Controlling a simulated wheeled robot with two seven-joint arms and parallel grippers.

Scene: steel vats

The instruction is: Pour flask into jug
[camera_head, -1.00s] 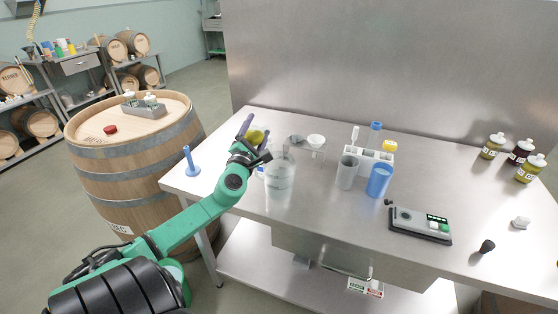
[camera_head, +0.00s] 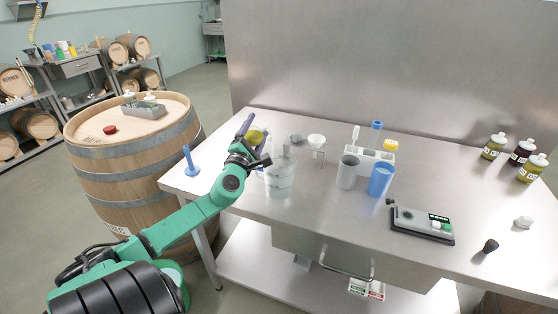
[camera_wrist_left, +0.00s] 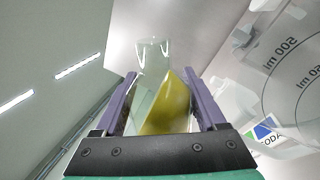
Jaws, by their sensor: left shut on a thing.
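My left gripper (camera_head: 254,141) is shut on a clear glass flask (camera_wrist_left: 165,100) with yellow-green liquid in it. In the left wrist view the liquid slants across the flask, so the flask looks tilted. The clear jug (camera_head: 279,180) stands upright on the steel table, just right of the gripper. In the left wrist view the jug (camera_wrist_left: 285,75) shows at the right with ml marks. No liquid is seen passing between them. My right gripper is out of view.
On the steel table (camera_head: 300,225), a grey cup (camera_head: 348,172), a blue cup (camera_head: 380,181) and a white rack (camera_head: 371,158) stand right of the jug. A scale (camera_head: 421,224) lies further right.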

